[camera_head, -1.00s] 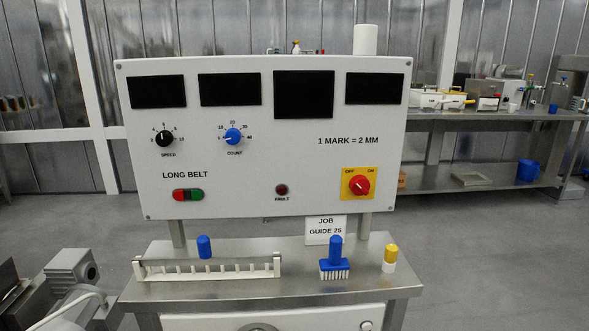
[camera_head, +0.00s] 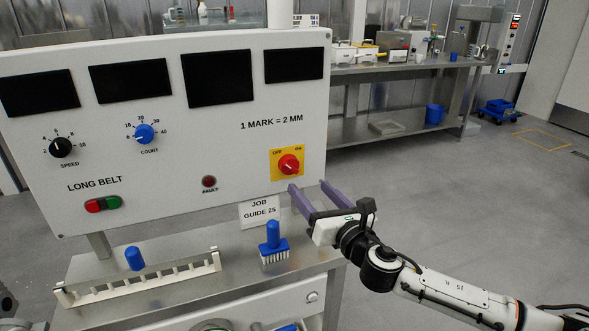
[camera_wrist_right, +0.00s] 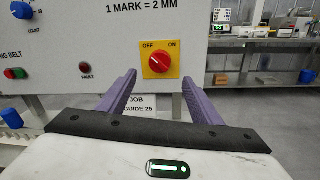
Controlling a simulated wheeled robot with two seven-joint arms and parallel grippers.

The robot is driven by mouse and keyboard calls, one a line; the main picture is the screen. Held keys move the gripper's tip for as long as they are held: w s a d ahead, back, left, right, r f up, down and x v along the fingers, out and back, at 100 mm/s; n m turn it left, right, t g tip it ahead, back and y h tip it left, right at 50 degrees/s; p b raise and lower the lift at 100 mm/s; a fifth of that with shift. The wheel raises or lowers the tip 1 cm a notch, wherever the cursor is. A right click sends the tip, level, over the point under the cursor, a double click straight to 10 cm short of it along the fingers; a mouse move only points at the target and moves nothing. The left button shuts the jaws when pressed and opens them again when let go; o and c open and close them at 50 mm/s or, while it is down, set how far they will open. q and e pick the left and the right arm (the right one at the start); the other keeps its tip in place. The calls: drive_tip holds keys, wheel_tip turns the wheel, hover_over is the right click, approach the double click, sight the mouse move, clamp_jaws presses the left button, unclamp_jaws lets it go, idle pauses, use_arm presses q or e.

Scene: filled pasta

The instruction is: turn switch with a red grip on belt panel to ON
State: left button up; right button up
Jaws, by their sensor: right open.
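The switch with the red grip (camera_head: 289,164) sits on a yellow plate at the lower right of the white belt panel (camera_head: 215,130). OFF is marked at its upper left and ON at its upper right. In the right wrist view the red grip (camera_wrist_right: 159,62) shows ahead between the fingertips, its white mark tilted toward the OFF side. My right gripper (camera_head: 307,187) is open and empty, just below and to the right of the switch, not touching it. In the wrist view its purple fingers (camera_wrist_right: 157,80) are wide apart. My left gripper is not in view.
A steel shelf (camera_head: 165,262) below the panel holds a white slotted rack (camera_head: 140,283), a blue brush (camera_head: 273,240) and a blue-capped item (camera_head: 134,258). A JOB GUIDE 25 card (camera_head: 260,212) hangs under the panel. A far bench (camera_head: 400,70) stands behind; open floor lies right.

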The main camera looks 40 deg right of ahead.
sight(292, 170)
drive_tip(key=w, duration=0.3)
drive_tip(key=w+d, duration=0.1)
drive_tip(key=w, duration=0.6)
drive_tip(key=shift+d, duration=0.35)
drive_tip(key=c, duration=1.1)
